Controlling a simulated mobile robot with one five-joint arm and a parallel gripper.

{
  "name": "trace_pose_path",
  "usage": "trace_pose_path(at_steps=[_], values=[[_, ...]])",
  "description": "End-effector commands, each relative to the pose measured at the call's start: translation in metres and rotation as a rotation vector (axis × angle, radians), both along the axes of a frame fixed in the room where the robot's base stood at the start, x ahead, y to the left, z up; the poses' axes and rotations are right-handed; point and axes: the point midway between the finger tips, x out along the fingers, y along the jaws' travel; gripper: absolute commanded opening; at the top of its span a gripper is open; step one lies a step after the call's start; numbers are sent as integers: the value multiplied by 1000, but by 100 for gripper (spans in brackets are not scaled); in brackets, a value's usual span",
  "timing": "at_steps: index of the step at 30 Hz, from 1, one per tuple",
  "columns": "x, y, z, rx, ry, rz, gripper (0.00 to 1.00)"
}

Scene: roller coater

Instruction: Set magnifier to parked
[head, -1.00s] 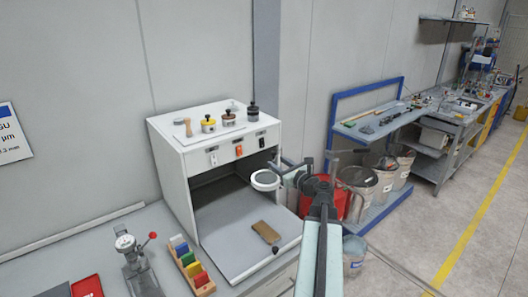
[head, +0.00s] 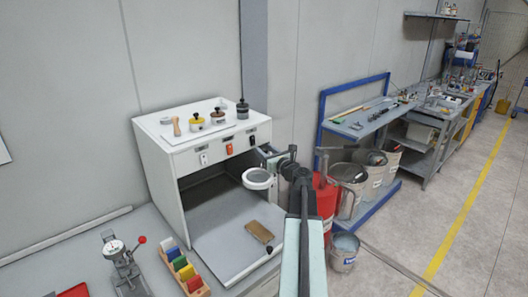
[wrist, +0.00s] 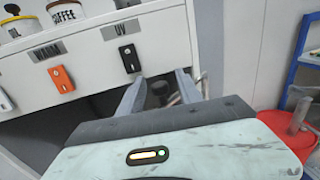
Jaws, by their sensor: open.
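The magnifier (head: 258,178) is a round lens in a white ring. In the head view it hangs in front of the right side of the white booth's opening, below the switch panel. Its support is largely hidden by my gripper and arm. My gripper (head: 281,160) is just right of the lens, by the booth's right front edge. In the wrist view my gripper (wrist: 158,84) has its two fingers apart below the UV switch. A dark, rounded part shows between or beyond the fingers; I cannot tell whether it belongs to the magnifier or touches them.
The white booth (head: 160,165) carries jars and a brush on top. A brown block (head: 260,231) lies on its floor panel. A dial gauge (head: 117,255) and coloured panels (head: 182,268) stand left. A red bin (head: 326,198) and several buckets stand close right of my arm.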

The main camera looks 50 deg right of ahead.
Motion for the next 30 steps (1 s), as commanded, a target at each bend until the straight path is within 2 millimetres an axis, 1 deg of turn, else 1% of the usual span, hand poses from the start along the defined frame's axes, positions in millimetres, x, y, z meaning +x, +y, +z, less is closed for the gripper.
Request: trace_pose_path(at_steps=[4, 5, 6, 9, 30], values=[[0, 1, 0, 0, 0, 0, 41], [0, 1, 0, 0, 0, 0, 36], [0, 1, 0, 0, 0, 1, 25], [0, 1, 0, 0, 0, 1, 0], [0, 2, 0, -1, 0, 2, 0]])
